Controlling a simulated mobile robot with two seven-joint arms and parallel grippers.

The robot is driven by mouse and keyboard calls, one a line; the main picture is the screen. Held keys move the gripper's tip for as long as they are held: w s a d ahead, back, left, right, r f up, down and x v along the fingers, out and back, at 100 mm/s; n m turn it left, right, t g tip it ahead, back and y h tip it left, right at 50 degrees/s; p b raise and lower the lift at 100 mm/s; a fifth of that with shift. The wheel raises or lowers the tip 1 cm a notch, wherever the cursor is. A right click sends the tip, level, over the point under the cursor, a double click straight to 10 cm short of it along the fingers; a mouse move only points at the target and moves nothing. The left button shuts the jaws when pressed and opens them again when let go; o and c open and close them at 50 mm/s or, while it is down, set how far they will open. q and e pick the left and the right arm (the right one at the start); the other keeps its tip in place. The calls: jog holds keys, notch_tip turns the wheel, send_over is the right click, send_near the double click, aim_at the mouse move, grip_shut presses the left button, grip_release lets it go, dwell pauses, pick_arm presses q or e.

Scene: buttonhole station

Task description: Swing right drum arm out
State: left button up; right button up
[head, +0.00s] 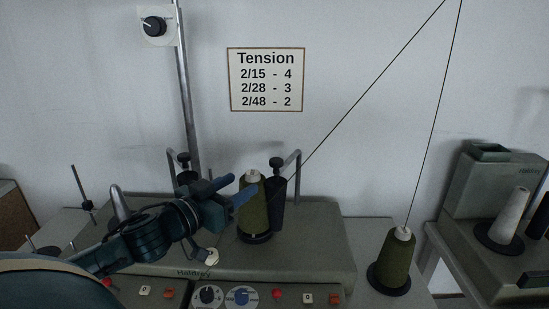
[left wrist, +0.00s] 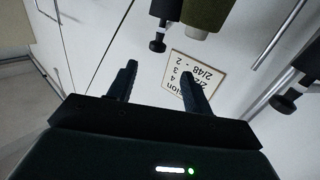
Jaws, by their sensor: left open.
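The right drum arm (head: 298,174) is a bent grey rod at the back of the grey machine. A dark drum (head: 278,198) with a black knob on top hangs by it, partly behind an olive yarn cone (head: 254,210). My left gripper (head: 246,183) comes in from the left, its open fingers overlapping the cone's upper left in the head view. In the left wrist view the open, empty left gripper (left wrist: 159,70) has a dark drum (left wrist: 166,9) and the olive cone (left wrist: 207,12) beyond its fingertips, upside down. My right gripper is not in view.
A second drum with a knob (head: 184,160) stands behind my left gripper, near a tall metal post (head: 187,95). Another olive cone (head: 395,262) stands at the right with thread rising from it. A tension sign (head: 266,79) is on the wall. Knobs and buttons line the machine's front.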

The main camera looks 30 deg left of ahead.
aim_at(272, 163)
pick_arm(q)
jog(key=w, duration=0.3)
jog(key=w+d+p, duration=0.1)
jog(key=w, duration=0.3)
jog(key=w+r, duration=0.1)
jog(key=w, duration=0.3)
jog(key=shift+w+d+p, duration=0.2)
jog(key=shift+p, duration=0.1)
jog(key=shift+w+d+f, duration=0.1)
jog(key=shift+w+f, duration=0.05)
jog(key=shift+w, duration=0.7)
grip_shut()
